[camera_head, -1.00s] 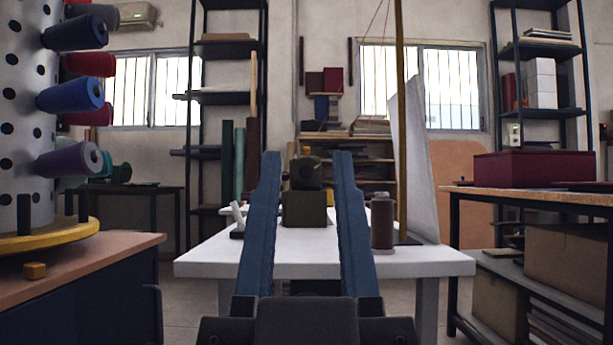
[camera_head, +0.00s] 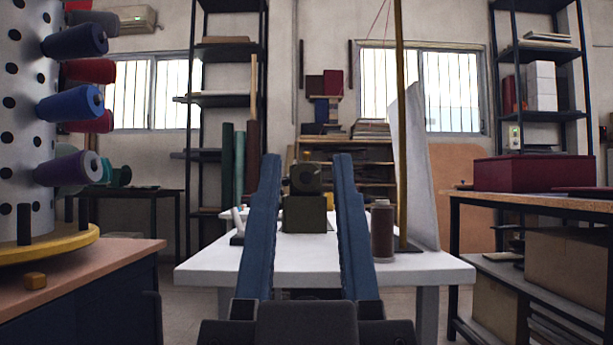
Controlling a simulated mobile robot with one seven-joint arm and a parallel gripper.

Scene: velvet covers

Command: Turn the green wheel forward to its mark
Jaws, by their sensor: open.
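My gripper (camera_head: 307,158) shows as two long blue fingers, spread wide apart and pointing away from me, with nothing between them in contact. Beyond and between the fingers, a dark olive-green block (camera_head: 304,214) stands on a white table (camera_head: 215,265). A round olive-green part (camera_head: 305,179) sits on top of the block and looks like the wheel. A darker hub shows at its middle. I cannot make out a mark on it. The fingers appear apart from the wheel, though the distance is hard to judge.
A brown spool (camera_head: 382,231) stands right of the right finger, near a yellow pole (camera_head: 401,130) and a pale upright panel (camera_head: 414,165). A pegged column with coloured spools (camera_head: 70,103) rises from a yellow disc (camera_head: 60,243) at left. A bench with a dark red box (camera_head: 533,169) is at right.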

